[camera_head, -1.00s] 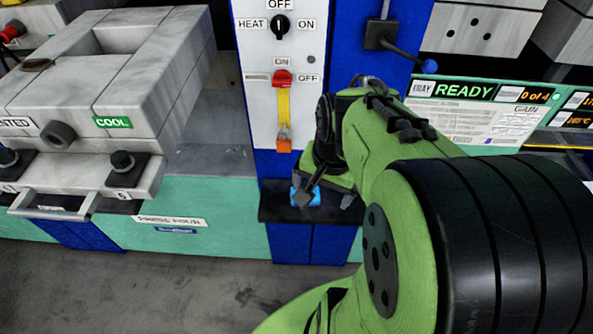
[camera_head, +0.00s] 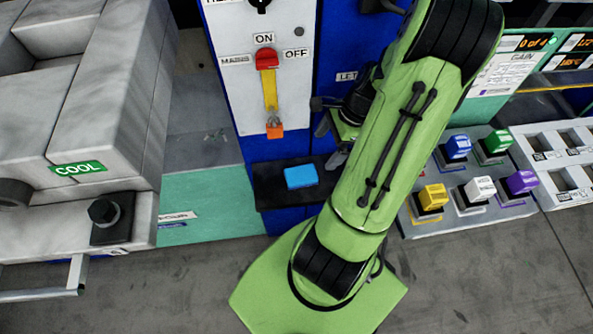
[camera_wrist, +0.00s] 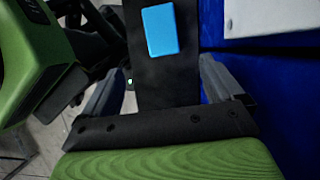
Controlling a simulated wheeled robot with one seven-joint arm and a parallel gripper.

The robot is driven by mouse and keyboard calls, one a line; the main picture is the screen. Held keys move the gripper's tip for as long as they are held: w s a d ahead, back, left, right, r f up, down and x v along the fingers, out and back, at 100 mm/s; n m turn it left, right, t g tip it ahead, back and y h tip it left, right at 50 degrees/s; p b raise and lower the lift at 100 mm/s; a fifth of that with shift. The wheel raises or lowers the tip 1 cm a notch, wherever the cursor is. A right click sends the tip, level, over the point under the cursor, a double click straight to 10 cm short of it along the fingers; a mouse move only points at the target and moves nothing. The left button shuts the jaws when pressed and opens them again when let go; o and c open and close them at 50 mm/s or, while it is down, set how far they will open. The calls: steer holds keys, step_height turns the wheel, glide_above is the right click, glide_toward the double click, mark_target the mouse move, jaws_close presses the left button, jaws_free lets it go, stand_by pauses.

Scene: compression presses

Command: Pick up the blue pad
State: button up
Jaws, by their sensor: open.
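The blue pad (camera_head: 301,177) lies flat on a small black shelf (camera_head: 268,197) below the switch panel. It also shows in the wrist view (camera_wrist: 159,30), at the top centre on the dark shelf. My gripper (camera_head: 326,146) is open and empty, just right of the pad in the head view and partly hidden by my arm. In the wrist view its two fingers (camera_wrist: 162,66) stand apart, with the pad beyond the tips and roughly in line with the gap between them. The pad is not touched.
The white switch panel (camera_head: 249,88) with a red switch and an orange padlock (camera_head: 274,130) rises behind the shelf. A grey press (camera_head: 100,90) stands at left. Several coloured blocks sit in a grey tray (camera_head: 408,222) at right. Open floor (camera_head: 190,285) lies in front.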

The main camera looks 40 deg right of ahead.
steer(key=b, duration=0.2)
glide_above(305, 173)
steer(key=s+d, duration=0.1)
steer(key=d, duration=0.1)
step_height(305, 173, down, 6)
steer(key=shift+s+d+f, duration=0.1)
steer(key=shift+d+f, duration=0.05)
steer(key=shift+f, duration=0.1)
steer(key=b+x, duration=0.1)
steer(key=x, duration=0.5)
steer(key=shift+b, duration=0.3)
steer(key=shift+c, duration=0.2)
steer(key=c, duration=1.1)
steer(key=shift+r, duration=0.1)
